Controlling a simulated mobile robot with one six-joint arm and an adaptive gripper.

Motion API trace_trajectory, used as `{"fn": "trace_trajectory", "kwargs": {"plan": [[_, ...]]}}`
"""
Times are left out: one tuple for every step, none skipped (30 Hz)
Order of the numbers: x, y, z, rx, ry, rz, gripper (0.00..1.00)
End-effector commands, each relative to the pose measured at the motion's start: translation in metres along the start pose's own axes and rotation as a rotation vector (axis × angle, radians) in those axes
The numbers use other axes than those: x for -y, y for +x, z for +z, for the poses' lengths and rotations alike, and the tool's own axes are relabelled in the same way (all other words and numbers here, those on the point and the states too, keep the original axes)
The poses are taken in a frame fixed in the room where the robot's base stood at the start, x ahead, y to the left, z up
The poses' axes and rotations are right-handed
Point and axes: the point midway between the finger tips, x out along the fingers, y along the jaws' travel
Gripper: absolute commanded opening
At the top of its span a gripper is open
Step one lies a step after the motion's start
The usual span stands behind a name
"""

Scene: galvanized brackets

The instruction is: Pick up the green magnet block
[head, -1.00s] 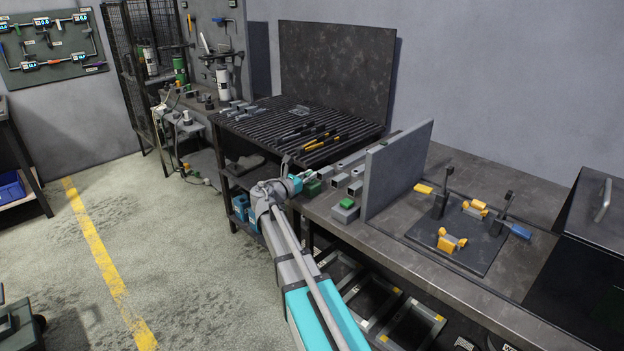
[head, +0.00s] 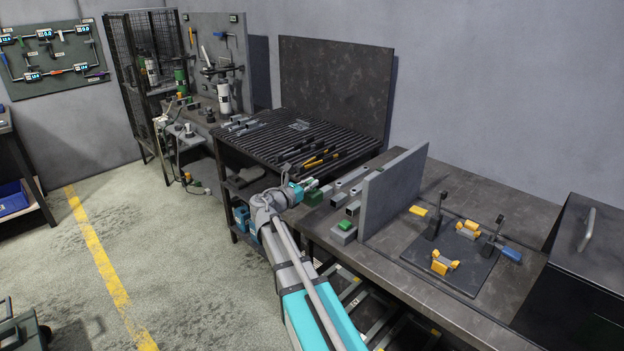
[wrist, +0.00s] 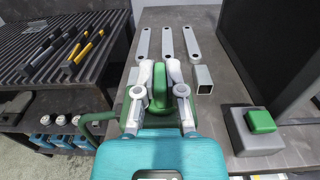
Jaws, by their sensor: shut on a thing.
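My gripper (wrist: 160,75) is over the left end of the workbench, its two grey fingers shut on a green block (wrist: 159,92). The block's lower part is hidden by my gripper, and I cannot tell whether it is clear of the bench. In the head view, my gripper (head: 312,184) is small, with the dark green block (head: 314,198) just below its fingers. A second, brighter green piece (wrist: 260,121) sits on a grey block to the right; it also shows in the head view (head: 345,225).
Square tubes (wrist: 204,79) and flat brackets (wrist: 167,42) lie close around my gripper. An upright grey plate (head: 392,192) stands to the right, with a clamp fixture (head: 455,248) beyond it. A slatted table (head: 275,140) with dark and yellow tools is on the left.

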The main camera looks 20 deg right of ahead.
Motion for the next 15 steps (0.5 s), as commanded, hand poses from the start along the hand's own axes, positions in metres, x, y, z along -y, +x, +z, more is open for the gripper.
{"fn": "trace_trajectory", "kwargs": {"plan": [[0.006, -0.004, 0.013, 0.002, -0.001, 0.0, 0.0], [0.009, -0.006, 0.016, 0.002, -0.001, 0.0, 0.0], [0.011, -0.008, 0.02, 0.002, -0.001, 0.0, 0.0], [0.014, -0.009, 0.023, 0.002, -0.001, 0.0, 0.0], [0.016, -0.011, 0.026, 0.002, -0.001, -0.001, 0.0], [0.027, -0.018, 0.029, 0.002, -0.001, -0.001, 0.0], [0.032, -0.022, 0.032, 0.002, -0.001, -0.001, 0.0], [0.037, -0.025, 0.034, 0.002, -0.001, -0.001, 0.0], [0.043, -0.029, 0.037, 0.002, -0.001, -0.001, 0.0], [0.047, -0.033, 0.039, 0.002, -0.001, 0.0, 0.0], [0.051, -0.036, 0.041, 0.002, -0.001, 0.0, 0.0], [0.056, -0.039, 0.044, 0.002, -0.001, 0.0, 0.0], [0.059, -0.042, 0.046, 0.002, -0.001, 0.0, 0.0], [0.062, -0.044, 0.047, 0.002, -0.001, 0.0, 0.0], [0.066, -0.048, 0.049, 0.002, -0.001, 0.0, 0.0]]}}
